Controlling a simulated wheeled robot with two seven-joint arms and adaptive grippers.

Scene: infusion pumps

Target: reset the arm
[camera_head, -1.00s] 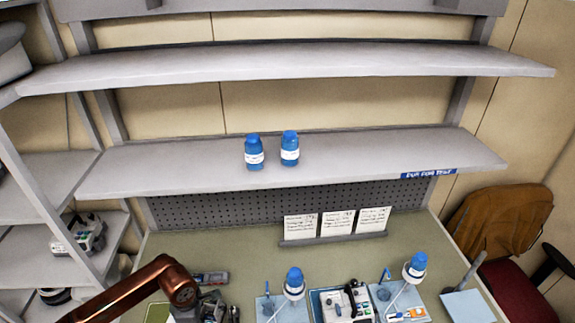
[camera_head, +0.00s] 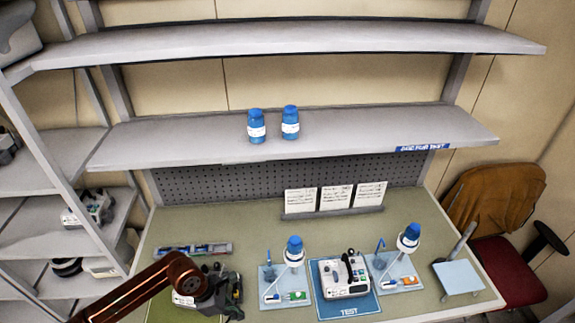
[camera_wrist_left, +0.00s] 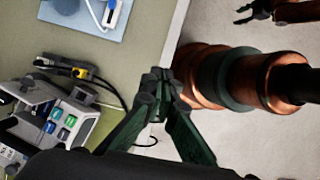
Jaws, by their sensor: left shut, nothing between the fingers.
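My left arm (camera_head: 150,287), copper-coloured, comes in from the lower left of the head view and ends over the bench's front left part, in front of a dark and white device (camera_head: 190,300). In the left wrist view my left gripper (camera_wrist_left: 160,85) shows dark green fingers with their tips together, empty. It hangs near the bench's edge, apart from a grey pump (camera_wrist_left: 45,120) with coloured buttons. A small black gripper (camera_wrist_left: 258,10) on a copper arm, likely my right one, shows at that view's top right; its jaw opening is unclear.
On the bench stand a pump on the blue TEST mat (camera_head: 350,308), two bottle stands (camera_head: 293,262) (camera_head: 405,250), a long tray (camera_head: 192,250) and a card holder (camera_head: 335,211). Two blue bottles (camera_head: 256,126) (camera_head: 290,122) stand on the shelf above. A chair (camera_head: 500,210) is at right.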

